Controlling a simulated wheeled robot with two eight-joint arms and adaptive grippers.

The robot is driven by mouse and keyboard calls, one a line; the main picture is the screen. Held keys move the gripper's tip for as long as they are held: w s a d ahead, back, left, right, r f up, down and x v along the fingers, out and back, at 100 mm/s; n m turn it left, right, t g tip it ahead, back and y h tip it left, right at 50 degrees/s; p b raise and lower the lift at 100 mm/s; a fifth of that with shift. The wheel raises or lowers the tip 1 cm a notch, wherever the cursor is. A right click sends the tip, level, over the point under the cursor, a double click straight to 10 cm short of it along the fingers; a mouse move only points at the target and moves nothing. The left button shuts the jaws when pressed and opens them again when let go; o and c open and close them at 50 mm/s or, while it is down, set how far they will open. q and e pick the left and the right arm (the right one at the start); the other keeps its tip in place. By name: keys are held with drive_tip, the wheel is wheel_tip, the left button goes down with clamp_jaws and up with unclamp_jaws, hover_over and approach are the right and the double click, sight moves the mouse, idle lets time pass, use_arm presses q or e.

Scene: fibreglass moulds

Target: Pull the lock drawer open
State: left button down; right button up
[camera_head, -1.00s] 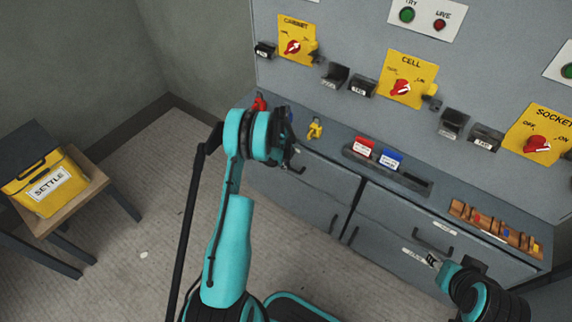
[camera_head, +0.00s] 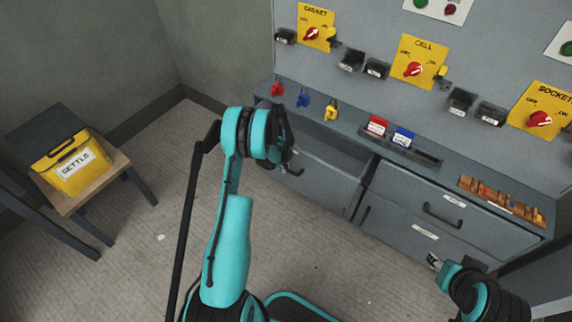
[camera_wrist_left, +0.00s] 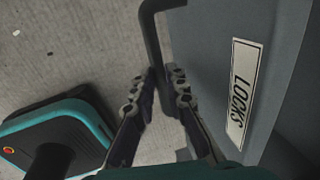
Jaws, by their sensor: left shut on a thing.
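The lock drawer (camera_head: 328,183) is the left grey drawer under the counter. It stands partly out, with a dark opening showing behind its front. Its front carries a LOCKS label (camera_wrist_left: 242,92) in the left wrist view. My left gripper (camera_head: 294,166) is at the drawer front, partly hidden by my own wrist. In the left wrist view its fingers (camera_wrist_left: 160,88) are shut on the dark bar handle (camera_wrist_left: 150,28). My right gripper (camera_head: 434,261) is low at the right, away from the lock drawer; its finger state is too small to tell.
Red (camera_head: 277,89), blue (camera_head: 303,99) and yellow (camera_head: 331,111) padlocks stand at the counter's left. Floor before the cabinet is clear.

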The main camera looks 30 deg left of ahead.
use_arm(q)
drive_tip(key=shift+s+a, duration=0.15)
drive_tip(key=shift+s, duration=1.6)
drive_tip(key=c, duration=1.5)
unclamp_jaws()
drive_tip(key=shift+c, duration=0.2)
wheel_tip(320, 180, up, 12)
drive_tip(key=s, duration=0.2)
drive_tip(key=shift+s, duration=0.15)
drive_tip(key=shift+a+f, duration=0.1)
